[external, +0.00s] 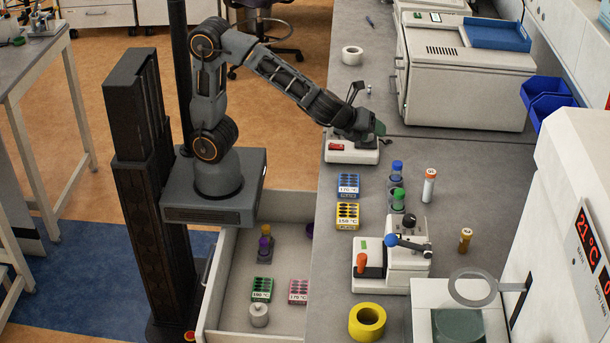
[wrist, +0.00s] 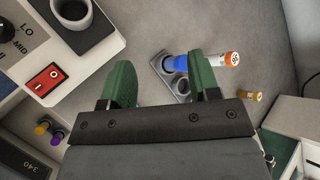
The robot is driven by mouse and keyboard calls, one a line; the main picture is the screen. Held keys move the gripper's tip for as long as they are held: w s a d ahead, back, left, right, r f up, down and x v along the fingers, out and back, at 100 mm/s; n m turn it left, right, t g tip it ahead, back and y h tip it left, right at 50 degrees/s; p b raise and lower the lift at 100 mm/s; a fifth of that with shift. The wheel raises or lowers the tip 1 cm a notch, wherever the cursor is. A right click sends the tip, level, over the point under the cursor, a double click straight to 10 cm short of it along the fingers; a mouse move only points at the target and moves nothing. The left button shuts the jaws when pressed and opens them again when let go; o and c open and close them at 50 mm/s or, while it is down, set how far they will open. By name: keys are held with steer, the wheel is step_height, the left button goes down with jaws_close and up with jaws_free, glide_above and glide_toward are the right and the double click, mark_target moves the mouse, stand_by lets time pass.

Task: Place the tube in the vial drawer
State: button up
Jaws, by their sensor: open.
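A white tube with an orange top (external: 429,187) stands on the bench; it also shows in the wrist view (wrist: 222,59). Left of it, a blue-capped tube (external: 396,172) and a green-capped tube (external: 399,198) stand in a small grey rack (wrist: 158,66). In the wrist view a blue cap (wrist: 180,63) shows at the rack. I cannot tell which tube the task means. The drawer (external: 223,279) is pulled out below the bench, with a purple-capped vial (external: 265,243) inside. My gripper (wrist: 163,62) is open and empty, above the bench near a small white device (external: 380,128).
The white device (external: 351,153) has a red switch (wrist: 45,80). Blue (external: 348,186) and yellow (external: 347,215) blocks lie at the bench edge. A microscope-like instrument (external: 405,262), amber vial (external: 465,241) and yellow ring (external: 367,321) stand nearer. Green (external: 262,289) and pink (external: 298,291) blocks lie in the drawer.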

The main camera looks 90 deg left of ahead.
steer(key=s+a+n+g, duration=0.1)
steer(key=s+n, duration=0.2)
steer(key=n, duration=0.1)
steer(key=s+a+f+n+g, duration=0.1)
steer(key=s+a+n, duration=0.1)
steer(key=s+n, duration=0.2)
steer(key=s+a+n+g+h, duration=0.1)
steer(key=s+a+n, duration=0.1)
steer(key=s+n, duration=0.2)
steer(key=shift+s+f+n+g, duration=0.2)
steer(key=shift+n+g, duration=0.1)
steer(key=shift+g, duration=0.1)
steer(key=s+d+f+n+g+h, duration=0.1)
steer(key=s+n+h, duration=0.1)
steer(key=s+n, duration=0.5)
steer(key=shift+d+f+n+h, duration=0.25)
steer(key=shift+d+n+h, duration=0.15)
steer(key=shift+n, duration=0.1)
steer(key=shift+o, duration=0.4)
steer(key=shift+s+d+f+n+g+h, duration=0.1)
steer(key=shift+s+d+n+g+h, duration=0.25)
steer(key=shift+s+n, duration=0.2)
steer(key=shift+a, duration=0.1)
